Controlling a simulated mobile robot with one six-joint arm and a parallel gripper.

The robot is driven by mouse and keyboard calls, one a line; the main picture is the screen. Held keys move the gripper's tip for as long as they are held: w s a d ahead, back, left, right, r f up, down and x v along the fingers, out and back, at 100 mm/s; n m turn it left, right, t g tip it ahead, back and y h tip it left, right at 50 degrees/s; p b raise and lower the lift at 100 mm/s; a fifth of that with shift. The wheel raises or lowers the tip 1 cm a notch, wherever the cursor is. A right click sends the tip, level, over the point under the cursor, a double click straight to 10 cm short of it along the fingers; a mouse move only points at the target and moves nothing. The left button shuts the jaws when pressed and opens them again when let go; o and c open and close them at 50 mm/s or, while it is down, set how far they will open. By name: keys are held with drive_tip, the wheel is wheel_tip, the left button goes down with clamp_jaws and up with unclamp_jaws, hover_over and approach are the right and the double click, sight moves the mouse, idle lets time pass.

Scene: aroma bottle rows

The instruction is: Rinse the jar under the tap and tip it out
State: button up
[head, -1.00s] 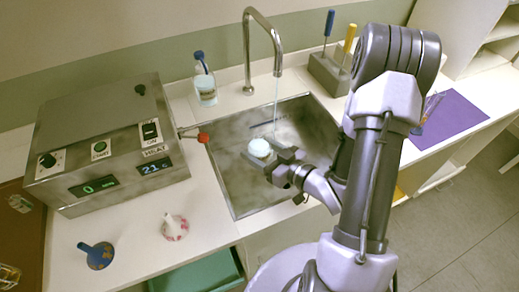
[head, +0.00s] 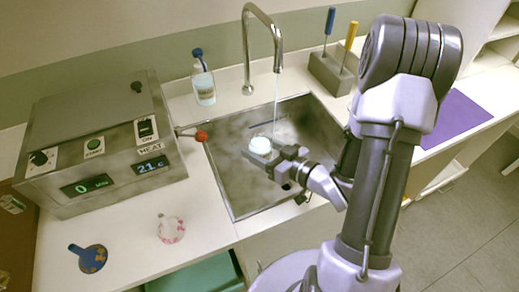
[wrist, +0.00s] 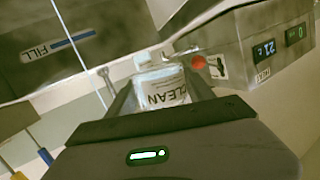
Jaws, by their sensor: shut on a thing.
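My gripper (head: 274,156) is shut on the jar (head: 260,145), a small pale vessel, low over the sink (head: 228,185). In the wrist view, the jar (wrist: 170,88) sits between the fingers, with a label reading CLEAN. The tap (head: 246,50) is a tall curved metal spout at the back of the sink. A thin water stream (head: 276,95) falls from it, just right of the jar in the head view. I cannot tell whether it touches the jar. The jar's contents and exact tilt are unclear.
A blue-capped bottle (head: 204,88) is behind. A tool block (head: 330,75) is back right.

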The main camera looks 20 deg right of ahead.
drive_tip(key=shift+d+f+b, duration=0.1)
drive_tip(key=shift+f+b, duration=0.05)
drive_tip(key=shift+b, duration=0.6)
drive_tip(key=shift+w+d+f+m+b, duration=0.15)
drive_tip(key=shift+d+f+m+b, duration=0.1)
drive_tip(key=shift+m+b, duration=0.2)
drive_tip(key=shift+w+d+m+g+y+p, duration=0.2)
drive_tip(key=shift+d+m+g+y+p, duration=0.1)
drive_tip(key=shift+m+p, duration=0.2)
drive_tip(key=shift+w+d+f+m+g+y+p, duration=0.15)
drive_tip(key=shift+w+d+f+m+p, duration=0.25)
drive_tip(key=shift+m, duration=0.2)
drive_tip(key=shift+w+d+f+m+g+y+p, duration=0.15)
drive_tip(key=shift+d+f+m+p, duration=0.15)
drive_tip(key=shift+d+f+m, duration=0.2)
drive_tip(key=shift+w+d+f+m+y+p, duration=0.2)
drive_tip(key=shift+f+m+y+p, duration=0.1)
drive_tip(key=shift+m+p, duration=0.3)
